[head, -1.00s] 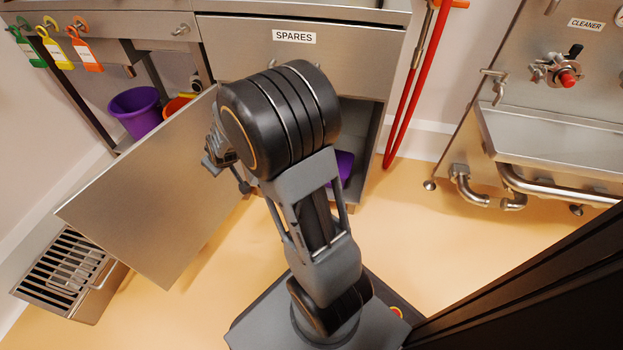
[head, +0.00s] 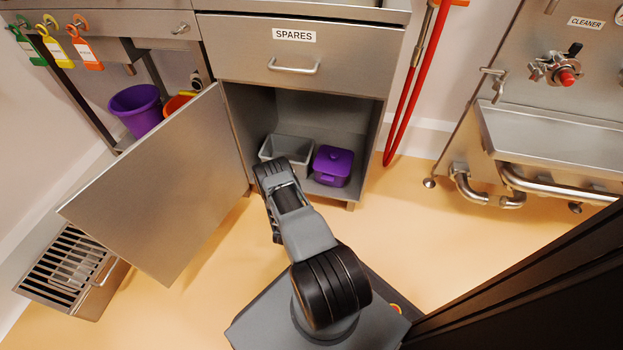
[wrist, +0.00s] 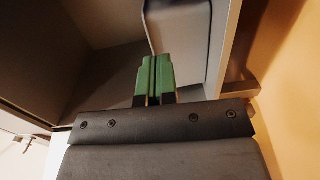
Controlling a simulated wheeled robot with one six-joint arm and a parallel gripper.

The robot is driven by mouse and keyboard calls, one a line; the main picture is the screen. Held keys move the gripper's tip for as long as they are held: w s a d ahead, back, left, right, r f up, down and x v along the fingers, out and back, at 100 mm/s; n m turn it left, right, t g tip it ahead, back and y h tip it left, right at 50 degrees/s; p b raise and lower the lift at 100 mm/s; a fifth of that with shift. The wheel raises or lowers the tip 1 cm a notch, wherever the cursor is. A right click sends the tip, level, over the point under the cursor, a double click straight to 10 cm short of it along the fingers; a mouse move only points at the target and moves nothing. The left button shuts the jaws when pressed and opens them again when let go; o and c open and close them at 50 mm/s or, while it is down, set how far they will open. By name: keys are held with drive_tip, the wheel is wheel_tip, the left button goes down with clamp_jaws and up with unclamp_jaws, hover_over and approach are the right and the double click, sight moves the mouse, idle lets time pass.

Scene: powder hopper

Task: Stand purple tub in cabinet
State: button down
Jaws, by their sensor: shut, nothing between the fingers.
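The purple tub (head: 333,166) is a lidded box inside the open lower cabinet (head: 360,130) under the SPARES drawer. It stands on the cabinet floor near the right front, lid up, and looks upright. A grey open bin (head: 290,149) is just left of it. My gripper (wrist: 155,80) shows in the wrist view with its green fingers together and empty. A smooth grey wall (wrist: 190,40), probably the bin, shows beyond the fingers; whether they touch it I cannot tell. In the head view my arm hides the fingers, low in front of the cabinet.
The cabinet door (head: 160,190) stands wide open to the left. A purple bucket (head: 135,108) sits behind it. A grated metal box (head: 75,270) is on the floor at left. A red-handled tool (head: 410,95) hangs at right. Floor right of the cabinet is clear.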

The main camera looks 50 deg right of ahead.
drive_tip(key=b+x, duration=0.1)
drive_tip(key=x, duration=0.2)
drive_tip(key=s+b+x, duration=0.1)
drive_tip(key=b+x, duration=0.1)
drive_tip(key=x, duration=0.2)
drive_tip(key=s+d+b+x, duration=0.1)
drive_tip(key=b+x, duration=0.1)
drive_tip(key=x, duration=0.2)
drive_tip(key=shift+d+f, duration=0.15)
drive_tip(key=shift+d, duration=0.15)
drive_tip(key=shift+s+d, duration=0.1)
drive_tip(key=shift+d, duration=0.55)
